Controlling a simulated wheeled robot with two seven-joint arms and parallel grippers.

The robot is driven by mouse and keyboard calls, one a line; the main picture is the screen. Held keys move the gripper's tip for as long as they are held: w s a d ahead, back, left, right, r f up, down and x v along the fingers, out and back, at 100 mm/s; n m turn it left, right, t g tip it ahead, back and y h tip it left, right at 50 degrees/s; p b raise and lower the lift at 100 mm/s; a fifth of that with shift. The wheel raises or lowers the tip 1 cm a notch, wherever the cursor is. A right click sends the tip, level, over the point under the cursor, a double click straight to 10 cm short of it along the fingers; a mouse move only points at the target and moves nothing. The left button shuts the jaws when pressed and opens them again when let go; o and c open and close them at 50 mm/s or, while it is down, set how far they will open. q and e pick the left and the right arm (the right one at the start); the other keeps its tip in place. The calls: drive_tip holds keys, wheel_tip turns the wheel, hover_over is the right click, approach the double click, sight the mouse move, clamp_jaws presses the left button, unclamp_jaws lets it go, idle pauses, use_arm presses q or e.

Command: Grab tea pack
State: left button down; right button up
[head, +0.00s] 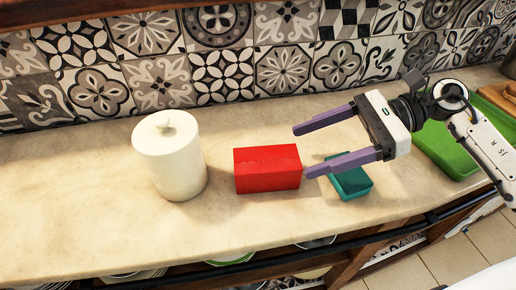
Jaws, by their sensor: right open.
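A red box (267,169) lies on the counter in the middle of the head view; it looks like a pack. A smaller teal box (351,181) lies to its right. No label is legible on either, so I cannot tell which one is the tea pack. My right gripper (299,151) comes in from the right, with its two purple fingers spread apart and nothing between them. The fingertips point left, close to the right end of the red box. The lower finger hides part of the teal box. My left gripper is not in view.
A white lidded canister (170,158) stands left of the red box. A green tray (440,146) lies at the right behind my arm. The patterned tile wall (222,72) bounds the counter (75,205) at the back. The counter's left part is clear. Dishes sit on shelving below.

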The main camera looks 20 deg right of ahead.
sight(292, 155)
drive_tip(key=x, duration=0.3)
drive_tip(key=shift+s+a+p, duration=0.15)
drive_tip(key=shift+a+p, duration=0.2)
drive_tip(key=shift+a, duration=0.15)
drive_tip(key=shift+s+p+x, duration=0.2)
drive_tip(key=shift+p+x, duration=0.6)
drive_tip(key=shift+x, duration=2.25)
drive_tip(key=shift+f, duration=0.15)
drive_tip(key=c, duration=1.2)
